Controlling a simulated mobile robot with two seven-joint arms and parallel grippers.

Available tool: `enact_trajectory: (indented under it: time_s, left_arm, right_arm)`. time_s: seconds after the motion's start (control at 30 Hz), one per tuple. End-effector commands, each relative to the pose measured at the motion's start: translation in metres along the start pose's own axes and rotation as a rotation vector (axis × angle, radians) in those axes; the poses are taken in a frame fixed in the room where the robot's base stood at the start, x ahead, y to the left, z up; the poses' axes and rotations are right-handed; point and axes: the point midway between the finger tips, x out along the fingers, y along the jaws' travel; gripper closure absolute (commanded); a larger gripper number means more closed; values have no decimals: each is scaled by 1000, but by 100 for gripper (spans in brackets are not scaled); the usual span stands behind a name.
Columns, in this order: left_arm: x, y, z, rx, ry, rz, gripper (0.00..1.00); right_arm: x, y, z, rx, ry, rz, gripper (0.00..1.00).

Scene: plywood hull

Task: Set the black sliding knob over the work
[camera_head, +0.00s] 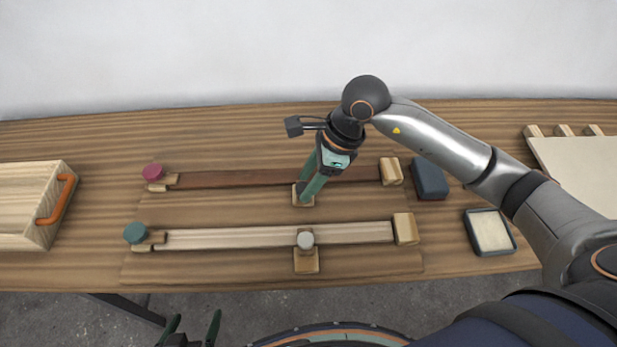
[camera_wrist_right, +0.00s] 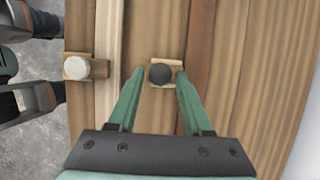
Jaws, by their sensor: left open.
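The black sliding knob (camera_wrist_right: 160,74) sits on a small wooden block (camera_head: 308,202) by the dark brown strip (camera_head: 240,180). In the head view my right gripper (camera_head: 304,190) hides the knob. In the right wrist view my right gripper (camera_wrist_right: 159,80) is open, its green fingers to either side of the knob with small gaps; contact is not visible. A white knob (camera_head: 305,240) stands on its own block at the pale strip (camera_head: 230,238). My left gripper (camera_head: 192,332) is open and empty in front of the bench edge, mostly out of frame.
A red knob (camera_head: 153,171) and a teal knob (camera_head: 136,232) stand at the strips' left ends. A wooden box with an orange handle (camera_head: 57,200) is at left. A dark blue block (camera_head: 430,178) and a shallow tray (camera_head: 511,230) lie right. A pale slatted board (camera_head: 580,165) is far right.

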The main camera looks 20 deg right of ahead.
Motion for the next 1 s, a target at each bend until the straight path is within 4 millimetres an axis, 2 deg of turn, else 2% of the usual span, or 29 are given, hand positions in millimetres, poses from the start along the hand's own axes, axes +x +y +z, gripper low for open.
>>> enact_trajectory:
  time_s: [0.07,0.4,1.0]
  left_arm:
    - [0,0,0,0,0,0,0]
    - [0,0,0,1,0,0,0]
    - [0,0,0,1,-1,0,0]
  right_arm:
    - [0,0,0,0,0,0,60]
    - [0,0,0,0,0,-1,99]
    - [-1,0,0,0,0,-1,100]
